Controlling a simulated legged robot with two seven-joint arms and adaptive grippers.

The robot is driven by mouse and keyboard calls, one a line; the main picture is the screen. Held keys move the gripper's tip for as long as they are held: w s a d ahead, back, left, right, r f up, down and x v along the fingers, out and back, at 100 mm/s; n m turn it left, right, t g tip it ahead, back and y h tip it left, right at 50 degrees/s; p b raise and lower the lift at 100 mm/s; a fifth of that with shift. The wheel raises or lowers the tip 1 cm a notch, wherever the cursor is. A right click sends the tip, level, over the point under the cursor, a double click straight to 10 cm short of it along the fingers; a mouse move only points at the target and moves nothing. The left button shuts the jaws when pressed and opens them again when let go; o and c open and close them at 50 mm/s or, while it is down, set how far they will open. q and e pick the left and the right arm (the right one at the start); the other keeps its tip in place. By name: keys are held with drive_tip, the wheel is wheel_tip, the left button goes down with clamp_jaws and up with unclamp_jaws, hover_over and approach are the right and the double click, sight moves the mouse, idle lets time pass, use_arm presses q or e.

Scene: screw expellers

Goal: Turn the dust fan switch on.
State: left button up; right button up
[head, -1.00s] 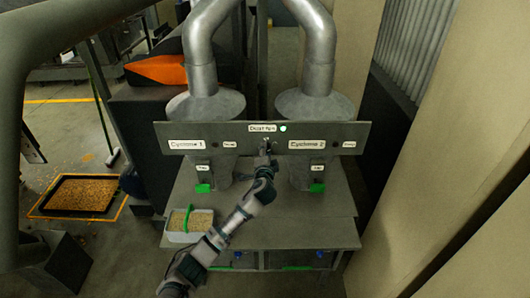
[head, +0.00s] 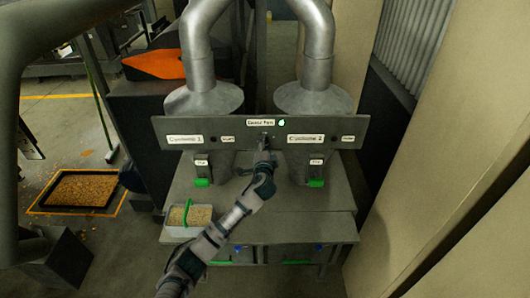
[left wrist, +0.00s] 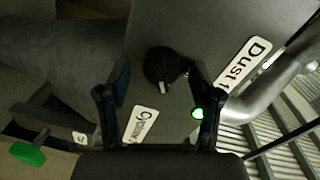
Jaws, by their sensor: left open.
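The dust fan switch (head: 264,136) is a small dark knob on the grey panel under the "Dust Fan" label (head: 261,122). In the left wrist view it is a round black knob (left wrist: 162,65) with a white mark. A green lamp (head: 281,122) glows beside the label and also shows in the left wrist view (left wrist: 197,113). My left gripper (head: 263,152) is just in front of and below the switch. In the left wrist view its open fingers (left wrist: 160,95) stand either side of the knob, with nothing between them held; contact cannot be told. My right gripper is not in view.
The panel (head: 235,135) also carries the Cyclone 1 label (head: 185,139) and Cyclone 2 label (head: 306,138) with knobs. Two metal cyclones rise behind it. A bin of grain (head: 188,217) sits on the table's left. A tan wall (head: 440,150) stands at right.

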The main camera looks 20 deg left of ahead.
use_arm(q)
drive_tip(key=f+v, duration=0.1)
drive_tip(key=v, duration=1)
drive_tip(key=shift+s+r, duration=0.25)
drive_tip(key=shift+r, duration=0.1)
